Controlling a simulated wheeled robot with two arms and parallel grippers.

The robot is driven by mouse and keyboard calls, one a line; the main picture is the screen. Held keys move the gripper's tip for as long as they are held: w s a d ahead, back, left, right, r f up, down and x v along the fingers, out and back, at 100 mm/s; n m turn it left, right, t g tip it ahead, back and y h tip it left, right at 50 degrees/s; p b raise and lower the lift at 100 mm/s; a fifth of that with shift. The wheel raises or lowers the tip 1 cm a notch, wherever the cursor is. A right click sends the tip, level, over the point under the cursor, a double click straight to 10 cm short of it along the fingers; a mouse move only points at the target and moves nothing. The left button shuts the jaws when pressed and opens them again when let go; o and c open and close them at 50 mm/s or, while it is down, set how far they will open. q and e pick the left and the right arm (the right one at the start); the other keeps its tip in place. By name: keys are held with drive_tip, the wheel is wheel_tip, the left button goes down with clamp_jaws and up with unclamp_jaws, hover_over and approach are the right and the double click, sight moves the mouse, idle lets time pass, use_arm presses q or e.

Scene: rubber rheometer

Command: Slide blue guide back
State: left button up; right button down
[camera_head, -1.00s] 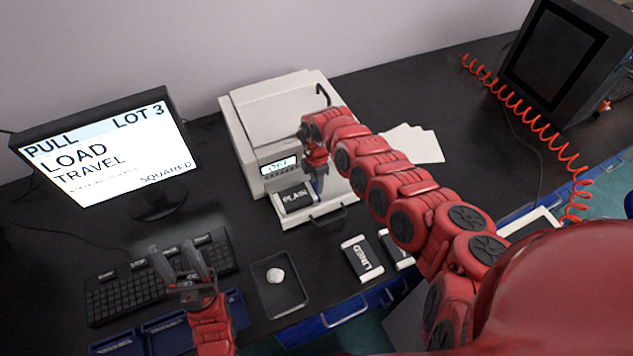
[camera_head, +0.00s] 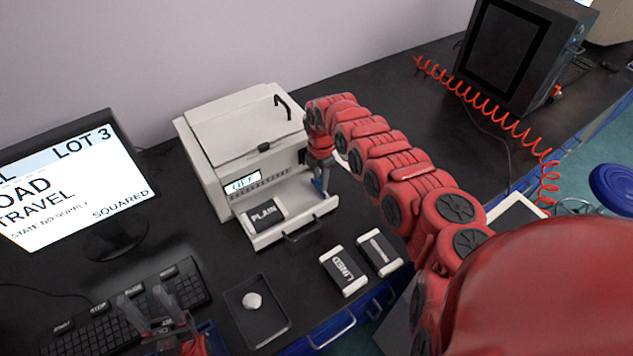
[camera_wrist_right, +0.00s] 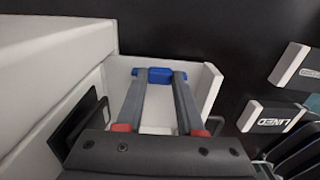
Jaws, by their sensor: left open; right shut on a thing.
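The small blue guide (camera_head: 319,186) stands at the right end of the white pull-out tray (camera_head: 277,234) of the rheometer (camera_head: 240,130). In the right wrist view the guide (camera_wrist_right: 158,74) is between the fingertips of my right gripper (camera_wrist_right: 155,76), close to the tray's end wall. My right gripper (camera_head: 321,180) is shut on it, partly hidden by its own arm in the head view. A block marked PLAIN (camera_head: 264,214) lies at the tray's left end, apart from the guide. My left gripper (camera_head: 150,303) is open and empty by the keyboard.
Blocks marked LINED (camera_head: 343,270) and another block (camera_head: 379,254) lie in front of the machine. A dark dish (camera_head: 258,318) holds a white lump (camera_head: 252,301). The keyboard (camera_head: 125,305) and monitor (camera_head: 70,195) are at left. A red coiled hose (camera_head: 490,115) runs at right.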

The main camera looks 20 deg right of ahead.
drive_tip(key=c, duration=0.5)
unclamp_jaws()
drive_tip(key=shift+d, duration=0.25)
drive_tip(key=shift+a, duration=0.1)
wheel_tip(320, 180, up, 17)
drive_tip(key=p, duration=1.2)
drive_tip(key=shift+r, duration=0.2)
